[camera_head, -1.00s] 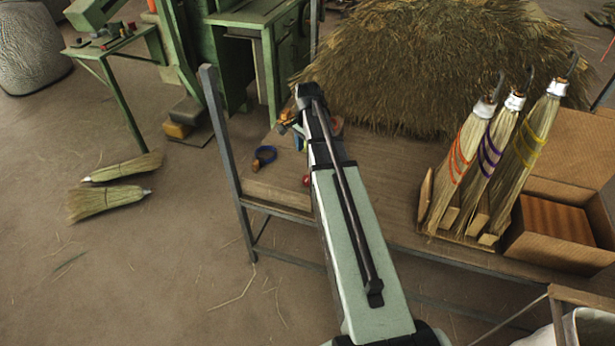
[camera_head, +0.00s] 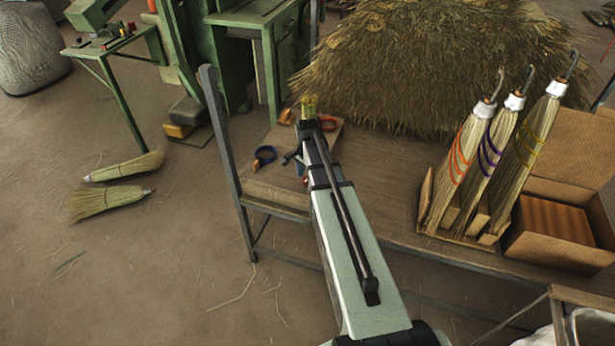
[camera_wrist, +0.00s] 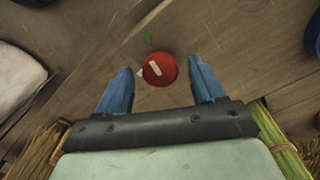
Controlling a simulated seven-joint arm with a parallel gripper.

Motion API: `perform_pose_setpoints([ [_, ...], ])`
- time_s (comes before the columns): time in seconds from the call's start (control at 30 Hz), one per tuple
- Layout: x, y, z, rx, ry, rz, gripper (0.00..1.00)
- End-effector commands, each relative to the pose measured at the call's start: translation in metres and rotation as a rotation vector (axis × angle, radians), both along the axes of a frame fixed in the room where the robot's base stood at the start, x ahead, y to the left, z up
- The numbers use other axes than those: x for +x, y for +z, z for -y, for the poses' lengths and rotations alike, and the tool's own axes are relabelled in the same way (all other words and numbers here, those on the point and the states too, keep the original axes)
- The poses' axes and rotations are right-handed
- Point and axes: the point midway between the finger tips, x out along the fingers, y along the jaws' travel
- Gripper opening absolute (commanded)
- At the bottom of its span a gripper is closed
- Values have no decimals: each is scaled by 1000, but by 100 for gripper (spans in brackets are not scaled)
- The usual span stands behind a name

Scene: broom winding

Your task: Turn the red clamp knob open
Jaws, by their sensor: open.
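In the wrist view the red clamp knob (camera_wrist: 160,70), round with a pale bar mark on its top, shows between the two blue fingers of my gripper (camera_wrist: 160,64). The fingers are open, one on each side of the knob, with a visible gap on both sides. I cannot tell how far the fingertips are above it. In the head view the blue fingers of my gripper (camera_head: 292,157) show only partly beside my arm, over the left end of the wooden bench (camera_head: 375,190). My arm largely hides the knob there.
A large straw heap (camera_head: 430,65) fills the back. Bound brooms (camera_head: 460,165) and a cardboard box (camera_head: 555,225) stand at the right.

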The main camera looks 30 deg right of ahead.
Motion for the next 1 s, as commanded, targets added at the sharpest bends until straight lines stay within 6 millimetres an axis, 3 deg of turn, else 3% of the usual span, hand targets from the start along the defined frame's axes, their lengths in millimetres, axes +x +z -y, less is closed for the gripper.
perform_pose_setpoints([
  [0.4,0,-5,0,0,0,0,68],
  [1.0,0,-5,0,0,0,0,12],
])
